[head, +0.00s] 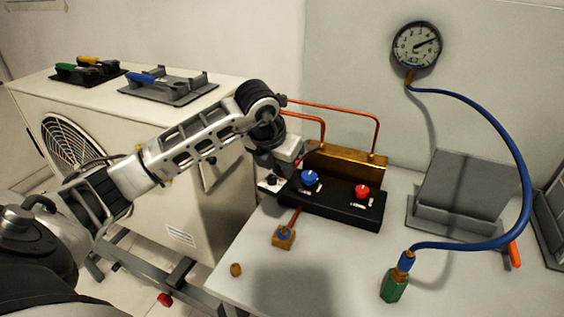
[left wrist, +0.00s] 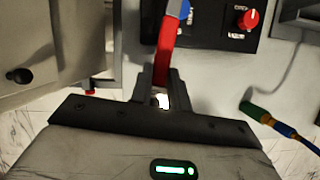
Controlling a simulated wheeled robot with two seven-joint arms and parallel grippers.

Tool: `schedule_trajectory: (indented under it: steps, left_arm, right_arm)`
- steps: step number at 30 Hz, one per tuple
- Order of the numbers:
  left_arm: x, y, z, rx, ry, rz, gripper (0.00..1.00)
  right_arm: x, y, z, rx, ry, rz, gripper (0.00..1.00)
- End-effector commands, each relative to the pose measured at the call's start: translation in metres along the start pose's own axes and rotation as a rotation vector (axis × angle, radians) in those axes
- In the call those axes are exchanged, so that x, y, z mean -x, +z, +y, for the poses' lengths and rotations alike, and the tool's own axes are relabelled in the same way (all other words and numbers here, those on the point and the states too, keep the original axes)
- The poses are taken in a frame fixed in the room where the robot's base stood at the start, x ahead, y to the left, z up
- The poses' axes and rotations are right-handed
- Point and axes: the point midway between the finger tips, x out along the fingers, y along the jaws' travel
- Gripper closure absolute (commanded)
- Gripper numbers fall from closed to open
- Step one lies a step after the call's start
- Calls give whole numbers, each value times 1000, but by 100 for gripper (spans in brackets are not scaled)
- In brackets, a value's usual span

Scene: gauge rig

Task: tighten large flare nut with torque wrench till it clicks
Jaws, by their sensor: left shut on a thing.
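My left gripper (head: 283,172) is at the left end of the black block (head: 340,205). In the left wrist view its fingers (left wrist: 160,85) are closed on a red bar-like thing (left wrist: 166,50), which runs up toward the blue knob; I cannot tell if this is the torque wrench. A small brass piece, nut-like (head: 236,269), lies on the table's front left. A brass block with a blue centre (head: 283,238) sits at the end of a copper tube before the black block. Which nut is the large flare nut is unclear. My right gripper is not in view.
The black block carries a blue knob (head: 310,178) and a red knob (head: 362,192). A blue hose (head: 515,150) links the gauge (head: 417,46) to a green fitting (head: 395,285). A grey box (head: 462,185) stands right. Tool trays (head: 175,88) lie on the left unit. The table's front middle is clear.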

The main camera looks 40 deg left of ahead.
Motion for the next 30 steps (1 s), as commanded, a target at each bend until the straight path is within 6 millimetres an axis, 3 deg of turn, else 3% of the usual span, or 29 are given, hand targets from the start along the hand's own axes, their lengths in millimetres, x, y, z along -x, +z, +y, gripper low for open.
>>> schedule_trajectory:
  steps: [8, 24, 30]
  left_arm:
    - [-1, 1, 0, 0, 0, -4, 100]
    - [-37, 2, 0, 0, 0, -5, 100]
    - [-38, 2, 0, -1, 0, -4, 100]
  right_arm:
    - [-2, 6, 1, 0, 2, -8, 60]
    - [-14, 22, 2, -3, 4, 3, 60]
    - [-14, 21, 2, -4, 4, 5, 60]
